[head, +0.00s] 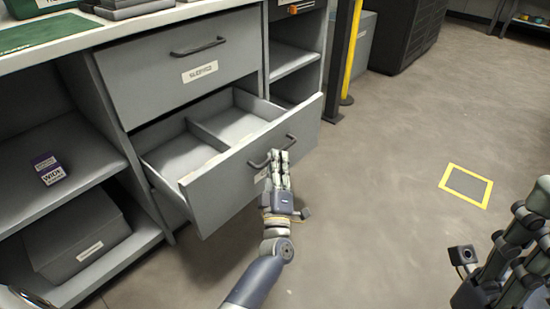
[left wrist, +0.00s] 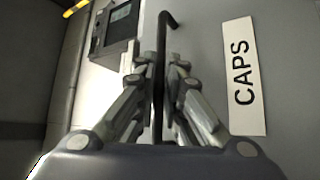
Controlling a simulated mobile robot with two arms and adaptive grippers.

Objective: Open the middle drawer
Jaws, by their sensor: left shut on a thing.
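The middle drawer (head: 215,196) stands pulled out from the grey cabinet, below a closed drawer. Its inside is open to view, with a divider and two empty-looking compartments. My left gripper (head: 279,158) is at the drawer's dark bar handle (head: 256,164). In the left wrist view my left gripper's fingers (left wrist: 160,75) are shut on the handle (left wrist: 164,28), one on each side. A white label (left wrist: 243,78) reading "CAPS" is on the drawer front beside it; the arm partly hides it in the head view. My right gripper (head: 515,245) is at the lower right, away from the cabinet.
The closed upper drawer (head: 180,62) has its own handle and label. Open shelves on the left hold a small purple box (head: 47,169) and a grey bin (head: 80,240). A yellow post (head: 352,50) stands behind the cabinet.

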